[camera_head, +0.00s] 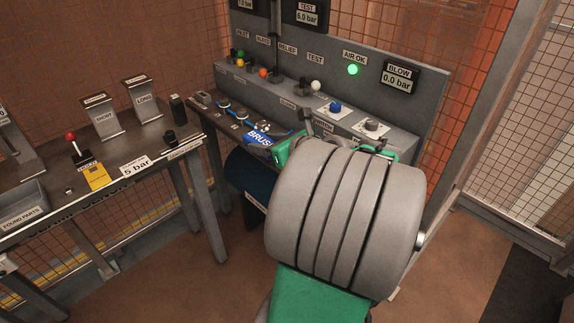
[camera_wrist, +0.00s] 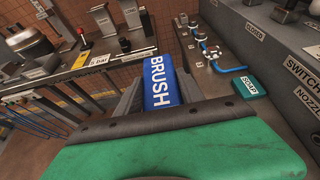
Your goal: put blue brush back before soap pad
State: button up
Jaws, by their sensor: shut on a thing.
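The blue brush (camera_wrist: 157,82), lettered BRUSH, is between the dark fingers of my gripper (camera_wrist: 159,94) in the wrist view. My gripper is shut on it. The head view shows part of the brush (camera_head: 258,138) just beyond my arm, at the bench's front edge. The soap pad (camera_wrist: 250,87), a small teal block lettered SOAP, lies on the grey bench to the right of the brush in the wrist view, apart from it. In the head view my large grey arm link hides most of my gripper. Whether the brush touches the bench, I cannot tell.
A grey panel (camera_head: 325,92) with knobs, gauges and a green lamp stands along the bench's back. A blue hose (camera_wrist: 232,70) with fittings lies on the bench beyond the soap pad. A second bench (camera_head: 150,160) with stands and a red-knobbed lever is at left.

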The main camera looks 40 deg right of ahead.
jog(key=w+d+f, duration=0.1)
jog(key=d+f, duration=0.2)
jog(key=d, duration=0.1)
jog(key=w+d+f+b, duration=0.1)
jog(key=w+d+f, duration=0.1)
jog(key=d+f, duration=0.1)
jog(key=w+d+f+b, duration=0.1)
jog(key=w+d+f, duration=0.1)
jog(key=d, duration=0.4)
jog(key=shift+w+f, duration=0.15)
jog(key=shift+f, duration=0.6)
jog(key=f, duration=0.3)
jog(key=shift+w+d+f+b, duration=0.1)
jog(key=shift+d+f+b, duration=0.1)
jog(key=shift+b, duration=0.2)
jog(key=shift+f, duration=0.25)
